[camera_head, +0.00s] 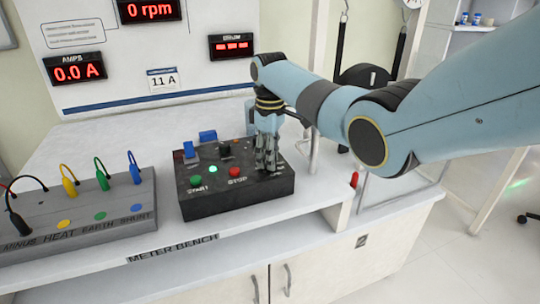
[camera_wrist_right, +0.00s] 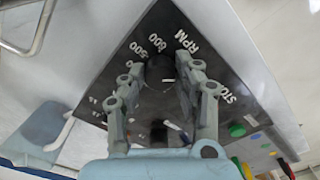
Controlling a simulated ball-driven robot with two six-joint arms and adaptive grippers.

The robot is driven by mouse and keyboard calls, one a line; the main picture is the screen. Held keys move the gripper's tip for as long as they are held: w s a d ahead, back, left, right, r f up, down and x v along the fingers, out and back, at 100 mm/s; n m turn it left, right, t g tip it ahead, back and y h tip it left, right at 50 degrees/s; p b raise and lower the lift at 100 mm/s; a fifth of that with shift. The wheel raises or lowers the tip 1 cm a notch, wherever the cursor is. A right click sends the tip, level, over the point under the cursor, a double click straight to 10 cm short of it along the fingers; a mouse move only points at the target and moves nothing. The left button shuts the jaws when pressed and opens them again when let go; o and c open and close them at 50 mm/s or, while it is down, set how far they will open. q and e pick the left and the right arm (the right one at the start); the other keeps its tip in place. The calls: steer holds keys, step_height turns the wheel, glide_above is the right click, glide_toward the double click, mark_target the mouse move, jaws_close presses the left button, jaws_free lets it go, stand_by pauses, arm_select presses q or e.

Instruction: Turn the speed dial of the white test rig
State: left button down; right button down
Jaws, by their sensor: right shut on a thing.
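The black control box (camera_head: 240,197) sits on the bench in the head view, with a green START button (camera_head: 196,180) and a red STOP button (camera_head: 235,171). My right gripper (camera_head: 268,165) points down onto the box's right part and hides the dial there. In the right wrist view the fingers of my right gripper (camera_wrist_right: 160,70) stand either side of the dark speed dial (camera_wrist_right: 158,72), shut on it. Numbers and the letters RPM are printed around the dial. My left gripper is not in view.
A grey terminal block (camera_head: 75,225) with coloured plugs stands left of the box. A metal frame rises right of the box.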

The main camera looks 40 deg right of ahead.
steer(key=m+p, duration=0.3)
steer(key=shift+r, duration=0.25)
steer(key=m+p, duration=0.2)
steer(key=m, duration=0.1)
steer(key=shift+f+m, duration=0.1)
steer(key=shift+m, duration=0.3)
steer(key=m+p, duration=0.1)
steer(key=m, duration=0.4)
steer(key=shift+m+p, duration=0.3)
steer(key=shift+p, duration=0.1)
steer(key=m, duration=0.5)
steer(key=shift+p, duration=0.35)
steer(key=shift+w+m, duration=0.1)
steer(key=shift+m, duration=0.2)
